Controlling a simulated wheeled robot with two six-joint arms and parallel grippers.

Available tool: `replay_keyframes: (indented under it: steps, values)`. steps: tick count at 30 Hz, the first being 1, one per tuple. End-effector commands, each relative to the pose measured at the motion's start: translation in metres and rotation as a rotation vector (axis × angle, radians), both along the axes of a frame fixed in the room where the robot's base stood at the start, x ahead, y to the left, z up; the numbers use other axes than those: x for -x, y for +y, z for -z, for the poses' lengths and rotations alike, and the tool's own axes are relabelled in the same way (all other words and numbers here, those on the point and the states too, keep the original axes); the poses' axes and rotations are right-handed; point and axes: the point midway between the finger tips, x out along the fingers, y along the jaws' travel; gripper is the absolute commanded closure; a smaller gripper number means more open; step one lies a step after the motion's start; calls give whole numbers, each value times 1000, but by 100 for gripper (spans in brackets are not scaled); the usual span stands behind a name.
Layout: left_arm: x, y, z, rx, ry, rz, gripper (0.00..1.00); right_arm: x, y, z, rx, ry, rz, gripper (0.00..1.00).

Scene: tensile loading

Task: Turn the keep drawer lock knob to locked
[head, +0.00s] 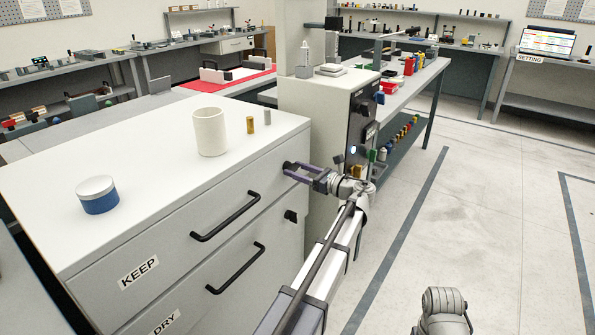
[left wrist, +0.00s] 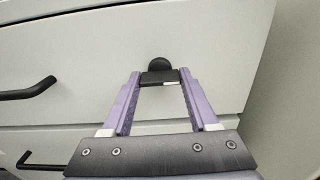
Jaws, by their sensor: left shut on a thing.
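The keep drawer (head: 170,234) is the upper drawer of a white cabinet, with a KEEP label (head: 139,272) and a black bar handle (head: 226,217). It looks closed. Its black lock knob sits near the drawer's right end and shows in the left wrist view (left wrist: 159,66) with a round top, a block-shaped part below and a small white mark. My left gripper (head: 290,168) reaches the drawer front, and its purple fingers are shut on the knob, one on each side, also in the left wrist view (left wrist: 160,78). The fingertips partly hide the knob. My right gripper is not in view.
Below is the DRY drawer (head: 215,305) with its handle (head: 236,268) and a black knob (head: 290,216). A blue-white round container (head: 97,195), a white cup (head: 209,132) and two small cylinders stand on the cabinet top. Open floor lies to the right.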

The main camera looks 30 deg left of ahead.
Motion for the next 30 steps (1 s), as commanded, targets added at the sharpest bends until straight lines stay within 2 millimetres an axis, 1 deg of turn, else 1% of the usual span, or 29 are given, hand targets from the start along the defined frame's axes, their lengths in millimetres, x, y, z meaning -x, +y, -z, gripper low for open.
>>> replay_keyframes:
  steps: [1, 6, 13, 17, 23, 30]
  values:
    - [0, 0, 0, 0, 0, 0, 78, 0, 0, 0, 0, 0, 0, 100]
    - [0, 0, 0, 0, 0, 0, 96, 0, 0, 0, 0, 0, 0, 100]
    - [0, 0, 0, 2, -24, 0, 96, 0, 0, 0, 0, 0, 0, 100]
    - [0, 0, 0, 6, -79, 0, 96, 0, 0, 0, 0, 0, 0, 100]
    - [0, 0, 0, 18, -228, 0, 96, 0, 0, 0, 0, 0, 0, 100]
    - [0, 0, 0, 36, -457, 0, 96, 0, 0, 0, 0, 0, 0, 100]
